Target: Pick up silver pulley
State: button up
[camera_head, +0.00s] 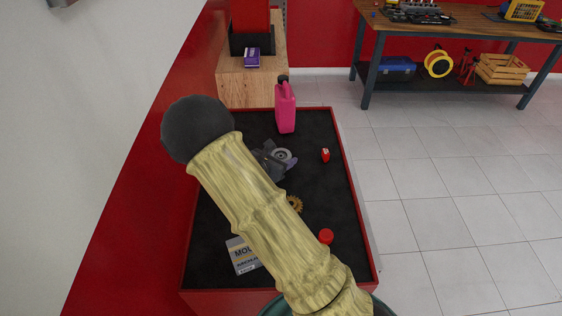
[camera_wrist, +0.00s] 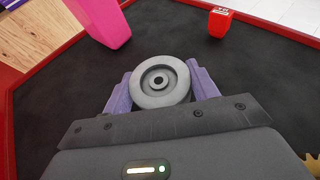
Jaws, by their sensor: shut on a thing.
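The silver pulley (camera_wrist: 159,81) is a round grey wheel with a dark centre hole. In the wrist view it sits between the two purple fingers of my gripper (camera_wrist: 160,88), which are shut on it. In the head view the pulley (camera_head: 283,156) shows over the black mat of the red-edged tray, just right of my arm. My gripper (camera_head: 274,160) is partly hidden there by my arm. I cannot tell whether the pulley touches the mat.
On the black tray (camera_head: 330,205) stand a pink bottle (camera_head: 286,108), a small red object (camera_head: 325,155), a red cap (camera_head: 326,236), a brass gear (camera_head: 295,203) and a labelled box (camera_head: 242,256). A wooden block (camera_head: 250,87) adjoins the tray's far side.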

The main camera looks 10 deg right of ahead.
aim_at(281, 155)
notch_tip(281, 155, up, 8)
jog(key=shift+r+b, duration=0.2)
jog(key=shift+b, duration=0.1)
dwell(0.6)
